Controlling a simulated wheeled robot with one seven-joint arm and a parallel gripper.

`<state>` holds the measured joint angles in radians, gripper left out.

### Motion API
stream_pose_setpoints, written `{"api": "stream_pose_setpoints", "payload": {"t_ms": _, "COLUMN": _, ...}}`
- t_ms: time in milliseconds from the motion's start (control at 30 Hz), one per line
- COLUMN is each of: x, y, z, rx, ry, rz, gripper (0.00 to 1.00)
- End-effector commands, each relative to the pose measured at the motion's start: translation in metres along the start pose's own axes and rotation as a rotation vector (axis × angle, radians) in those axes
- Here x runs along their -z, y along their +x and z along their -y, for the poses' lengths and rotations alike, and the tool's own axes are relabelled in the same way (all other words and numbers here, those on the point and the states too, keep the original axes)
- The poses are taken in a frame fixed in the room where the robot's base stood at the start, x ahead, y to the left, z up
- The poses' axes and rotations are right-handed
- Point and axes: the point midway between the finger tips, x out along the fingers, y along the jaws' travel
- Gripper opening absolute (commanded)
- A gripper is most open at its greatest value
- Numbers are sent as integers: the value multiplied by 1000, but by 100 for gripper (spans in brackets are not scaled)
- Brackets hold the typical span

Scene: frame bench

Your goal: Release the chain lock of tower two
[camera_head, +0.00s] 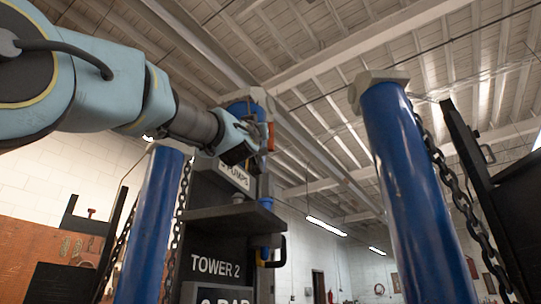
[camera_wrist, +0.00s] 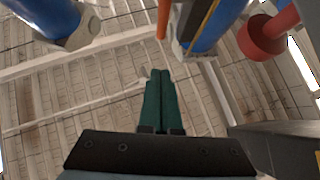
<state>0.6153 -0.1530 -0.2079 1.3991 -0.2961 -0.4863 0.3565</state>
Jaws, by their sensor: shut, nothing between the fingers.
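Tower two is the dark column (camera_head: 213,240) with a "TOWER 2" label, in the middle of the head view, between two blue posts (camera_head: 150,225) (camera_head: 420,190). Dark chains hang beside the posts, a left chain (camera_head: 177,230) and a right chain (camera_head: 455,190). My gripper (camera_head: 252,145) is high in front of the tower's upper part, next to a small orange-red part (camera_head: 271,136). In the wrist view my gripper's green fingers (camera_wrist: 158,75) are together and empty. An orange rod (camera_wrist: 162,18) and a red round knob (camera_wrist: 266,38) show beyond them. I cannot tell which part is the chain lock.
A dark shelf (camera_head: 232,214) juts from the tower below my gripper. A black and yellow handle (camera_head: 277,252) is at its lower right. Dark arms stand at the right (camera_head: 475,170). Blue cylinders (camera_wrist: 212,22) (camera_wrist: 55,18) fill the top of the wrist view.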

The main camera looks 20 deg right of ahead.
Motion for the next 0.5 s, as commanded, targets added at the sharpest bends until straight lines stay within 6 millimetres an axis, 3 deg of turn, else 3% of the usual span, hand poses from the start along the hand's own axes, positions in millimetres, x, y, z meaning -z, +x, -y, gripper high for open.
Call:
{"api": "stream_pose_setpoints", "payload": {"t_ms": 267, "x": 0, "y": 2, "z": 0, "rx": 0, "ry": 0, "rz": 0, "gripper": 0}}
{"api": "stream_pose_setpoints", "payload": {"t_ms": 500, "x": 3, "y": 33, "z": 0, "rx": 0, "ry": -1, "rz": 1, "gripper": 0}}
